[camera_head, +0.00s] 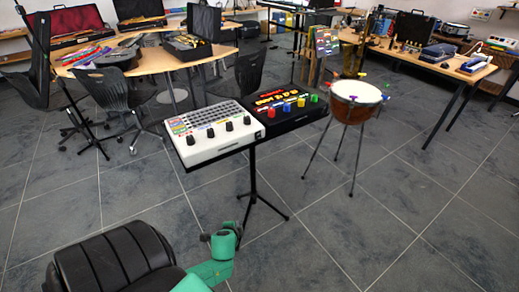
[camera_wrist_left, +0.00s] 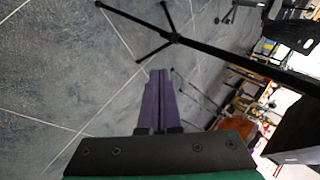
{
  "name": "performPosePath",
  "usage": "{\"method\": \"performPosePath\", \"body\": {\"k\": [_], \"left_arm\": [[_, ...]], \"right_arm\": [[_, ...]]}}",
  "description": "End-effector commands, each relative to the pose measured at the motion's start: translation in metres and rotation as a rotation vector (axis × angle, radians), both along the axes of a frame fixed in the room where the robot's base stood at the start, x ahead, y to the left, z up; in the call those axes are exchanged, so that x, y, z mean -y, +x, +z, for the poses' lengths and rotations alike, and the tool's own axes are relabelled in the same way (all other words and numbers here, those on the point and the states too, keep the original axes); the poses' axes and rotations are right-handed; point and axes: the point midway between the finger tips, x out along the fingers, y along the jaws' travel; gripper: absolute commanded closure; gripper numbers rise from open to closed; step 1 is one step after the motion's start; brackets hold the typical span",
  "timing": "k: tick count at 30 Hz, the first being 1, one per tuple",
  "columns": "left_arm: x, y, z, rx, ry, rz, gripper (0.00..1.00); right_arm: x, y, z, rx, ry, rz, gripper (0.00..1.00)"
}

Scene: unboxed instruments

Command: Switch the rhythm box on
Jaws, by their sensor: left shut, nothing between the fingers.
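A white box (camera_head: 213,133) with a grid of small pads, coloured labels and a row of dark knobs looks like the rhythm box. It lies on a black stand (camera_head: 252,180) at the middle of the head view. Its switch is too small to make out. My left gripper (camera_wrist_left: 160,75) has its purple fingers together and empty, pointing over the floor near the stand's legs in the left wrist view. In the head view my green left arm comes in at the bottom, below and apart from the box; the fingers are not clear there. My right gripper is not in view.
A black box (camera_head: 283,110) with coloured knobs lies right beside the white one. A drum (camera_head: 355,100) on thin legs stands to the right. The stand's spread legs (camera_wrist_left: 172,38) are on the tiled floor. Tables and chairs are further back; floor at right front is clear.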

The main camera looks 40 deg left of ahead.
Motion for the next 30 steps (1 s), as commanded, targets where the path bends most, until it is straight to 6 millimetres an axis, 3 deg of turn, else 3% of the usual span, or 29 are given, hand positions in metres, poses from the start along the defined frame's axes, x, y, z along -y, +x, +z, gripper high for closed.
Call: {"method": "performPosePath", "body": {"k": [1, 4, 6, 9, 12, 22, 30], "left_arm": [[-0.004, 0.034, 0.047, 0.101, 0.113, -0.058, 1.00], [0.003, 0.076, 0.148, 0.298, 0.313, -0.136, 1.00], [0.016, 0.089, 0.203, 0.412, 0.409, -0.168, 1.00], [0.029, 0.095, 0.252, 0.515, 0.487, -0.193, 1.00], [0.034, 0.095, 0.268, 0.549, 0.509, -0.197, 1.00], [0.032, 0.099, 0.267, 0.547, 0.508, -0.198, 1.00], [0.009, 0.142, 0.266, 0.548, 0.510, -0.196, 1.00]], "right_arm": [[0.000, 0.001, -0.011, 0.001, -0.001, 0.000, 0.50], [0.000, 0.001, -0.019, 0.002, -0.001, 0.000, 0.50], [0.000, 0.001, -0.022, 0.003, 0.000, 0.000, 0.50], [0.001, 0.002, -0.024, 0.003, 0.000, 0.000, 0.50], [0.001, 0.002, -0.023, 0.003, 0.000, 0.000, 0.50], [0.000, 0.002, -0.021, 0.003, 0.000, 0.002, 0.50], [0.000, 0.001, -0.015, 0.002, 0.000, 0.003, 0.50]]}}
